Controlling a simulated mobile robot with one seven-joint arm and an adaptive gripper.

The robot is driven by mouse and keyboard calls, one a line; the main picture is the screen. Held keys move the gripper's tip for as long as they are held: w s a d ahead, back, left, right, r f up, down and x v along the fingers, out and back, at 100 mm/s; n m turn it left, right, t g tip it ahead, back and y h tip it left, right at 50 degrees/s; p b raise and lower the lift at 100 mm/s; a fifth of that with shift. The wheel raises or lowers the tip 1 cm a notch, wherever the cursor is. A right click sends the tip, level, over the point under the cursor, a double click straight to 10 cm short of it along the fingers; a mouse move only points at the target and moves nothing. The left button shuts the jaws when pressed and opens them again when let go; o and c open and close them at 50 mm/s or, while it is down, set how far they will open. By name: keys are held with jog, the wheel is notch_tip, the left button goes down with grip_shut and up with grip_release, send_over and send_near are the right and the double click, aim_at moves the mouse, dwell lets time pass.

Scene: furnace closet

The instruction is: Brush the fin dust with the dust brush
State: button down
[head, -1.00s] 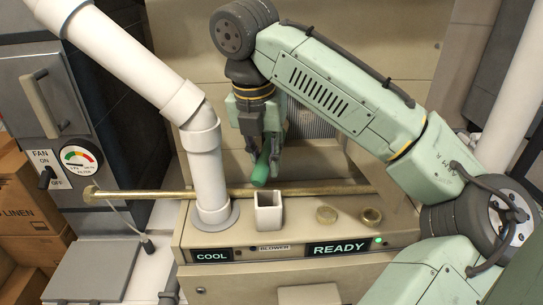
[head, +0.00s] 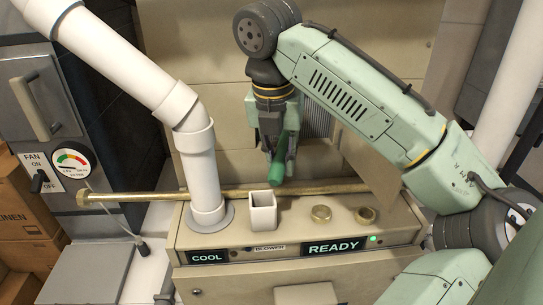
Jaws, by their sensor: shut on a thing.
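My gripper (head: 279,155) hangs above the top of the blower unit, in front of the beige back panel. It is shut on the green handle of the dust brush (head: 279,172), which is tilted. The brush's bristles are not visible. Grey fins (head: 317,117) show behind and to the right of the gripper, largely hidden by my arm. Dust on the fins cannot be made out.
An angled beige panel (head: 372,178) stands to the right of the fins.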

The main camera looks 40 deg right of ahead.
jog(key=shift+s+d, duration=0.1)
jog(key=shift+d, duration=0.1)
jog(key=shift+w+a, duration=0.6)
jog(key=shift+a, duration=0.35)
jog(key=shift+w+a, duration=0.55)
jog(key=shift+a, duration=0.4)
jog(key=s+d, duration=0.5)
jog(key=d, duration=0.3)
dwell(0.4)
jog(key=shift+w+a, duration=0.1)
jog(key=shift+w, duration=0.05)
jog(key=shift+w+a, duration=0.55)
jog(key=shift+a, duration=0.35)
jog(key=shift+w+a, duration=0.55)
jog(key=shift+a, duration=0.35)
jog(key=shift+s+d, duration=0.6)
jog(key=shift+d, duration=0.35)
jog(key=shift+s+d, duration=0.6)
jog(key=shift+d, duration=0.35)
